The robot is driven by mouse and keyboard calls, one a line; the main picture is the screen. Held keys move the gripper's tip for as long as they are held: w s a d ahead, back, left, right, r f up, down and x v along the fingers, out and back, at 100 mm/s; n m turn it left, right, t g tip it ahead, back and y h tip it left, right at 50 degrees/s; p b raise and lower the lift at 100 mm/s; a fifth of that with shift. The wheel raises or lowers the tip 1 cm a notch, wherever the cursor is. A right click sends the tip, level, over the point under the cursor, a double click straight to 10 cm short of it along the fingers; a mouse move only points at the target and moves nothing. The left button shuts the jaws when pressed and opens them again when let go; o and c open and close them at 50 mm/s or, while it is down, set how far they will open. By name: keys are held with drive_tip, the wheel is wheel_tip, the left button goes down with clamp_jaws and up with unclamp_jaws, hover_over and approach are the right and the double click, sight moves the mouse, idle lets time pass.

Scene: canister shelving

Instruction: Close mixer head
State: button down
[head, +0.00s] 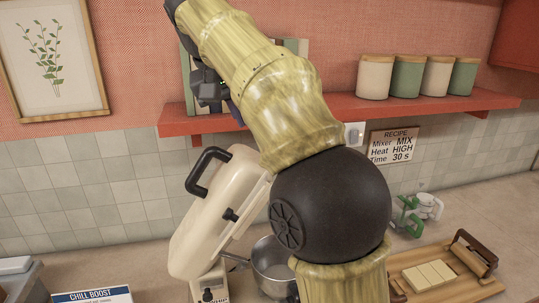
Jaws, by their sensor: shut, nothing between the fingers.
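The cream stand mixer's head (215,215) is tilted steeply up, left of centre, with a black handle (206,170) on its upper side and a dark knob on its flank. A metal mixing bowl (271,258) sits below and to the right of the raised head, partly hidden by my arm. My gripper (208,98) shows as a dark shape beside my arm, in front of the wall and above the mixer handle. It is shut and empty, clear of the mixer; my arm hides part of it.
A red shelf (440,103) holds several cream and green canisters. A recipe sign (392,145) hangs below it. A wooden tray (400,284) with pale blocks stands right of my arm, near a green-and-white item (410,216). A "Chill Boost" card (92,296) is at front left.

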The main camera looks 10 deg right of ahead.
sight(255, 163)
drive_tip(key=x, duration=0.9)
drive_tip(key=shift+d+f+b, duration=0.1)
drive_tip(key=shift+b, duration=0.3)
drive_tip(key=d+f, duration=0.2)
drive_tip(key=d, duration=0.1)
drive_tip(key=shift+d+f+p, duration=0.1)
drive_tip(key=shift+f+p, duration=0.15)
drive_tip(key=shift+p, duration=0.1)
drive_tip(key=shift+d+f, duration=0.1)
drive_tip(key=shift+f, duration=0.1)
drive_tip(key=shift+w, duration=0.1)
